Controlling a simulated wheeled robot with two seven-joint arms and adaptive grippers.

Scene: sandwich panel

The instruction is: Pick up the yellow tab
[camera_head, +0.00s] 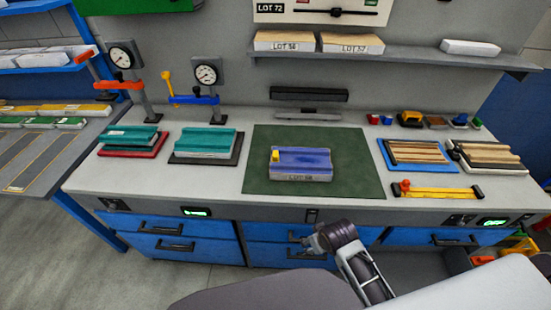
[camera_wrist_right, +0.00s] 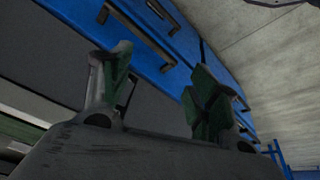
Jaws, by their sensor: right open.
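A small yellow tab (camera_head: 275,155) sits at the left end of a blue block (camera_head: 305,158) labelled "LOT", with digits I cannot read surely. The block lies on a dark green mat (camera_head: 350,175) in the middle of the bench. My right gripper (camera_head: 310,241) is below the bench top, in front of the blue drawers, apart from the tab. The right wrist view shows its two fingers (camera_wrist_right: 160,82) spread with nothing between them; the tab is not in that view. My left gripper is not in view.
Teal blocks (camera_head: 206,143) on trays and two dial gauges (camera_head: 207,75) stand to the left. Layered panels (camera_head: 418,153) and a yellow bar tool (camera_head: 437,192) lie to the right. A grey shelf (camera_head: 400,57) hangs behind. Drawer handles (camera_head: 175,246) stick out near the gripper.

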